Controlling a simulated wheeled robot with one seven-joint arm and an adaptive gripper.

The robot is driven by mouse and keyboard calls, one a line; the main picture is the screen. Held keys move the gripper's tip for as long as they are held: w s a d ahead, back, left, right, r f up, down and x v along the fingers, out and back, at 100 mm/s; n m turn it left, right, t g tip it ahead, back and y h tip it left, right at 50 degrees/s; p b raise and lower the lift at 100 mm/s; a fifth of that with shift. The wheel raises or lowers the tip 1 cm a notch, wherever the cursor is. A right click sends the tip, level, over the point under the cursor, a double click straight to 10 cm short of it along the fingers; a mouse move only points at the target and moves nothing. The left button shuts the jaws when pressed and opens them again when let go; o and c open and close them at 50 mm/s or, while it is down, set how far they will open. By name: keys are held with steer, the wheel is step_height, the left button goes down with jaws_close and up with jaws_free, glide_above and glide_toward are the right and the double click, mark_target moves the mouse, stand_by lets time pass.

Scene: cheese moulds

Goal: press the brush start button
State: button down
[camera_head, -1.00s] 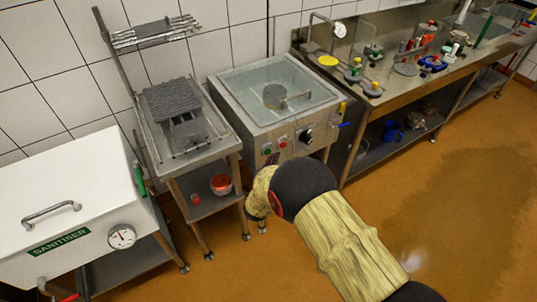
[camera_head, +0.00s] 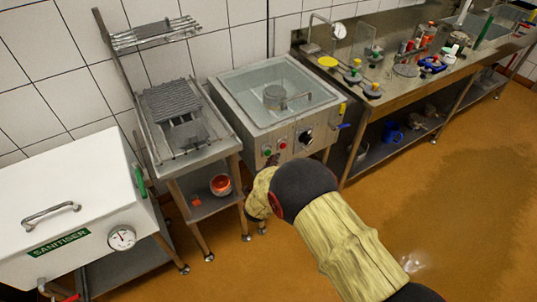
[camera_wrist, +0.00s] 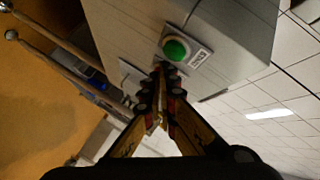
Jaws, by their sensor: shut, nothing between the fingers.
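A round green button (camera_wrist: 175,50) sits in a pale ring on the steel front of the wash tank, with a small label plate beside it whose lettering I cannot read surely. In the head view the green button (camera_head: 267,150) is at the left of the tank's front panel, beside a red button (camera_head: 282,144). My gripper (camera_wrist: 164,76) is shut and empty. In the wrist view its fingertips point at the panel just below the green button and overlap its lower edge; whether they touch cannot be told. In the head view my arm hides most of the gripper.
The tank (camera_head: 275,90) holds clear liquid and a round part; a dark knob (camera_head: 305,136) is right of the buttons. A drying rack table (camera_head: 205,150) stands left, and a white sanitiser box (camera_head: 70,200) further left. A steel bench (camera_head: 400,95) is right. Floor in front is open.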

steer(key=shift+w+a, duration=0.15)
steer(key=shift+w+a+b, duration=0.1)
steer(key=shift+w+b, duration=0.1)
steer(key=shift+b, duration=0.15)
steer(key=shift+w+a+b, duration=0.3)
steer(key=shift+w, duration=0.1)
stand_by(1.0)
steer(key=shift+s+d, duration=0.1)
stand_by(0.3)
steer(key=shift+s+d, duration=0.4)
steer(key=shift+s, duration=0.25)
steer(key=shift+s+d+p, duration=0.3)
steer(key=shift+s+d, duration=0.45)
steer(key=shift+s, duration=0.3)
steer(key=shift+s+d+p, duration=0.25)
steer(key=shift+s+d, duration=0.45)
steer(key=shift+s, duration=0.35)
